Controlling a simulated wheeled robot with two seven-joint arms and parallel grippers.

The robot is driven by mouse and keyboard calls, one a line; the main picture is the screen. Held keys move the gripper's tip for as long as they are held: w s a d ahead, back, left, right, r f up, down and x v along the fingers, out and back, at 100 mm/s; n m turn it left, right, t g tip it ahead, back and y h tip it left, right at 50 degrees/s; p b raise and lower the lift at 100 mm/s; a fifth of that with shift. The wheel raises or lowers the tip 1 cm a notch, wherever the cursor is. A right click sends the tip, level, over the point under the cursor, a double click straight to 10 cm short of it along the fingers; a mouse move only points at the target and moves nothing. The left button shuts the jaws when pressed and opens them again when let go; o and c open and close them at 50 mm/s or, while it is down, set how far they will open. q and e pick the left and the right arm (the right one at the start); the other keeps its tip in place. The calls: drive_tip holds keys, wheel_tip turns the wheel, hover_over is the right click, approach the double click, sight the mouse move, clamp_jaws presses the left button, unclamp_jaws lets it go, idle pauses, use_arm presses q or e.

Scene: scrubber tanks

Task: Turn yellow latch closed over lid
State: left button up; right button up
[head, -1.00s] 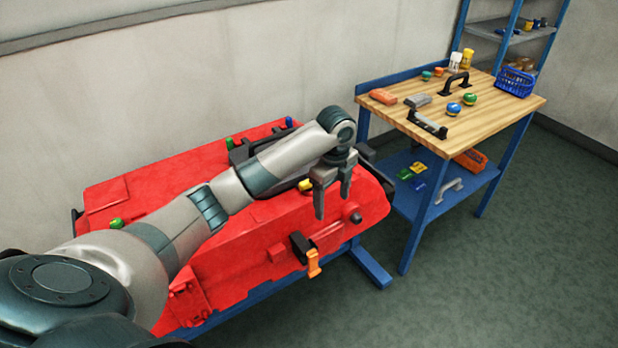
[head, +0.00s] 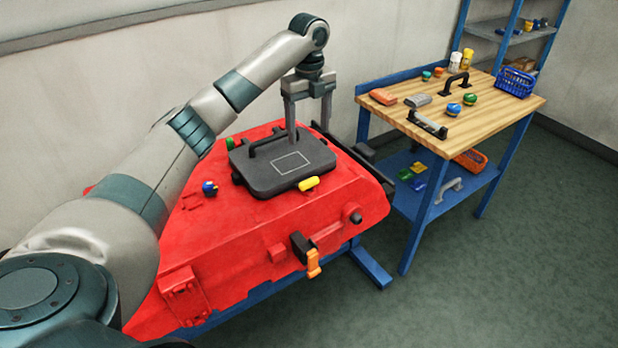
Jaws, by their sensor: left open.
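The dark grey lid (head: 265,180) lies on top of the red tank (head: 235,235), with a black handle along its far left part. The yellow latch (head: 309,184) sits at the lid's near right edge. I cannot tell whether it overlaps the lid. My left gripper (head: 308,133) is open and empty, fingers pointing down, above or just behind the far right part of the lid. It is apart from the yellow latch. My right gripper is not in view.
An orange latch (head: 313,263) hangs on the tank's front side. A wooden-topped workbench (head: 490,110) with parts stands at right. The wall is close behind the tank.

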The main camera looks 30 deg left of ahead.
sight(309, 180)
use_arm(q)
drive_tip(key=shift+f, duration=0.15)
wheel_tip(309, 180, down, 17)
drive_tip(key=p, duration=0.4)
idle(0.4)
drive_tip(key=c, duration=1.1)
